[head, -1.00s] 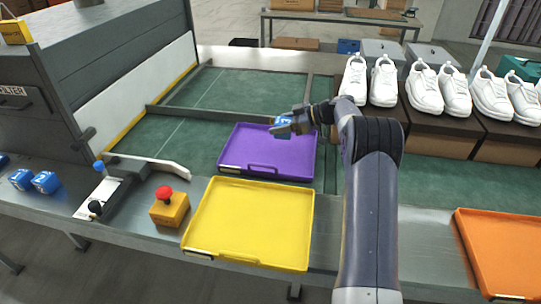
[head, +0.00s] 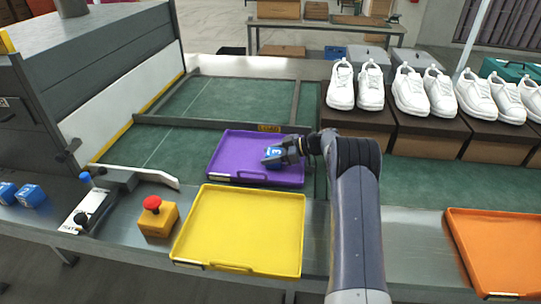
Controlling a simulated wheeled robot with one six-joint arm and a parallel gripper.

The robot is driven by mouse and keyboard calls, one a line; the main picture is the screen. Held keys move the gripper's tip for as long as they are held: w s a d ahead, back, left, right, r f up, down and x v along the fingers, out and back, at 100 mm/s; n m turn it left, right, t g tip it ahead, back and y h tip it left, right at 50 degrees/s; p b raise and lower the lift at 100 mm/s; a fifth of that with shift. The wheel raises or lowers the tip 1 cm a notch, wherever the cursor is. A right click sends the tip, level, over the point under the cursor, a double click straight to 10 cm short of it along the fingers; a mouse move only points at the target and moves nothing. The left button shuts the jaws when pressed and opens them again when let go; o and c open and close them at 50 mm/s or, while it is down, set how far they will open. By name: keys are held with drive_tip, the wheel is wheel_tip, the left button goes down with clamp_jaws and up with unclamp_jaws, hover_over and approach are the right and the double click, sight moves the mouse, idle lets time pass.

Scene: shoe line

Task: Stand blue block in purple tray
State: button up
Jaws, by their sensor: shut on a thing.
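The purple tray (head: 233,144) lies on the green line surface, behind the yellow tray. My gripper (head: 280,155) reaches in from the right over the purple tray's right half. It is shut on a blue block (head: 273,156) with a white marking on its face. The block is low over the tray floor; I cannot tell whether it touches the floor. The gripper hides the block's right side.
A yellow tray (head: 243,227) lies in front, and an orange tray (head: 500,255) is at the right. A red-topped yellow button box (head: 157,217) and two more blue blocks (head: 30,196) are at the left. White shoes (head: 411,92) stand on boxes at the back right.

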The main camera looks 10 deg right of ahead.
drive_tip(key=shift+f, duration=0.15)
drive_tip(key=o, duration=1)
drive_tip(key=shift+o, duration=0.2)
drive_tip(key=shift+r, duration=0.2)
drive_tip(key=v, duration=1.2)
